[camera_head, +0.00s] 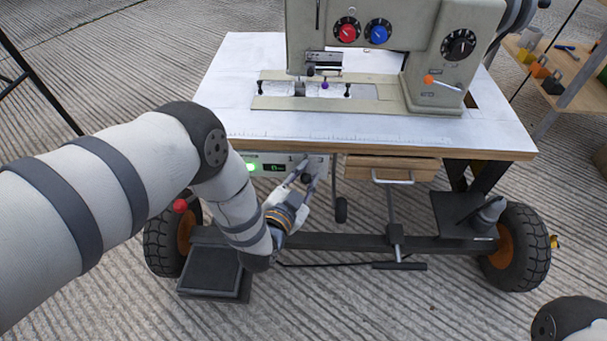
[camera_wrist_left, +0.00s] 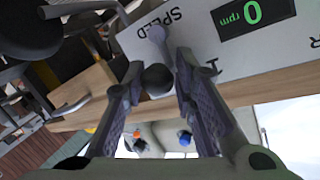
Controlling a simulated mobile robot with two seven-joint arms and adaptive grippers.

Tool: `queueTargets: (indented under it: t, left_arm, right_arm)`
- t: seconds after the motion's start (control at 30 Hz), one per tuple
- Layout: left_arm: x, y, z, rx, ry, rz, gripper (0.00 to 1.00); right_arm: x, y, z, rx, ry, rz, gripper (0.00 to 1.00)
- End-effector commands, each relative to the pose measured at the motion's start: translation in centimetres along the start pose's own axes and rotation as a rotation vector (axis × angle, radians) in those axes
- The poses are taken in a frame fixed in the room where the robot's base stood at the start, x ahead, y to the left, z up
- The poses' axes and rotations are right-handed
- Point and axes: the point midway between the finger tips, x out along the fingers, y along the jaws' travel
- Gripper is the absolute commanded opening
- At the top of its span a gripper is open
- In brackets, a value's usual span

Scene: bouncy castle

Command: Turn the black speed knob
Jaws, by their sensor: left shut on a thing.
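The black speed knob (camera_wrist_left: 158,80) is round and sits between the two fingers of my left gripper (camera_wrist_left: 160,72) in the left wrist view, below the printed word SPEED. The knob is on a light control panel (camera_wrist_left: 205,45) whose green display (camera_wrist_left: 252,14) reads 0 rpm. In the head view my left gripper (camera_head: 307,172) reaches under the table's front edge to this control panel (camera_head: 273,166) and is shut on the knob. The fingers partly hide the knob there. My right gripper is not in view.
A sewing machine (camera_head: 420,40) with red, blue and black dials stands on the white table (camera_head: 240,75). A wooden drawer (camera_head: 385,166) with a metal handle is right of the panel. Wheels (camera_head: 520,248) and a foot pedal (camera_head: 210,272) are below. A shelf (camera_head: 570,85) is at right.

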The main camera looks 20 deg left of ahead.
Motion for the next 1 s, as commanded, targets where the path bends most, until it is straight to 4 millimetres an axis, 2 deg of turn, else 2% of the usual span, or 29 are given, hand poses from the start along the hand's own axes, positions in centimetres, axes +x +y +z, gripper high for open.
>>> queueTargets:
  t: [0.43,0.47,0.53,0.87,1.0]
  left_arm:
    - [0.0,-0.2,0.2,0.015,-0.010,-0.005,0.00]
    - [0.0,-0.2,0.2,0.015,-0.010,-0.005,0.27]
    - [0.0,-0.2,0.2,0.015,-0.010,-0.005,0.43]
    - [-0.2,-0.1,0.1,0.013,-0.008,-0.002,0.44]
    - [-2.8,0.0,0.2,0.013,-0.011,0.000,0.44]
  right_arm:
    - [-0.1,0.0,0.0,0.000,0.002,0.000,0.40]
    - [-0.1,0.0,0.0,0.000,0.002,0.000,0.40]
    - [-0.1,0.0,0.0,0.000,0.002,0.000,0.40]
    - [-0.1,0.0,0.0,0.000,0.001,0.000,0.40]
    - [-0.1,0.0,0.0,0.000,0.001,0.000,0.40]
